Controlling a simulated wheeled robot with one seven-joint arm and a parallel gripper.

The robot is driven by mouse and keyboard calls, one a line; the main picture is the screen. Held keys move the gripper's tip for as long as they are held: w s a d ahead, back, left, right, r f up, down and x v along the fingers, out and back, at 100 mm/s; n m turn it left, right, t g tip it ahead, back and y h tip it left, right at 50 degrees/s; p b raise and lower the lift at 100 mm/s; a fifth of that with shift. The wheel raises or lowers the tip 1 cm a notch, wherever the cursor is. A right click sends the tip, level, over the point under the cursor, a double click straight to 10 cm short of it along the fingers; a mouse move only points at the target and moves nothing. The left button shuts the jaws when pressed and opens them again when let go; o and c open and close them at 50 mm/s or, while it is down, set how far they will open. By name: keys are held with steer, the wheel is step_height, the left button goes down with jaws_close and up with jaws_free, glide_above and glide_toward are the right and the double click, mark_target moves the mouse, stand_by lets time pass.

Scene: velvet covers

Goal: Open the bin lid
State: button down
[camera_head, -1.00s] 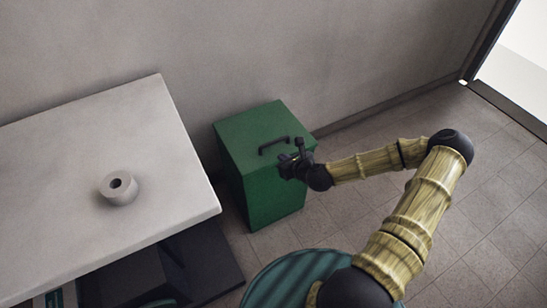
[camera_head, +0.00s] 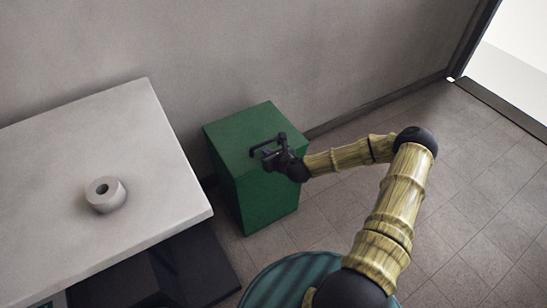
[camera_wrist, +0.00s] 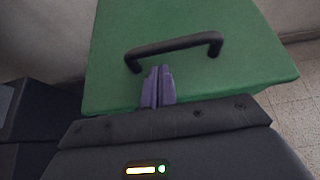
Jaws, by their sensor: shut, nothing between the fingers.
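A green bin (camera_head: 262,195) stands on the floor against the wall, right of the table. Its flat green lid (camera_head: 240,127) looks closed and carries a black bar handle (camera_head: 256,150). The handle (camera_wrist: 175,46) and lid (camera_wrist: 130,20) also fill the upper wrist view. My gripper (camera_head: 268,158) is over the front part of the lid, close to the handle. In the wrist view its two purple fingers (camera_wrist: 158,72) are together and empty, with their tips just below the handle bar in the picture. I cannot tell whether they touch it.
A pale table (camera_head: 110,150) with a grey ring-shaped object (camera_head: 105,194) stands left of the bin, its corner near the bin. The grey wall (camera_head: 200,60) is behind. Tiled floor (camera_head: 470,190) is clear at the right.

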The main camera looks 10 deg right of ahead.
steer(key=shift+x, duration=1.55)
steer(key=shift+r, duration=0.15)
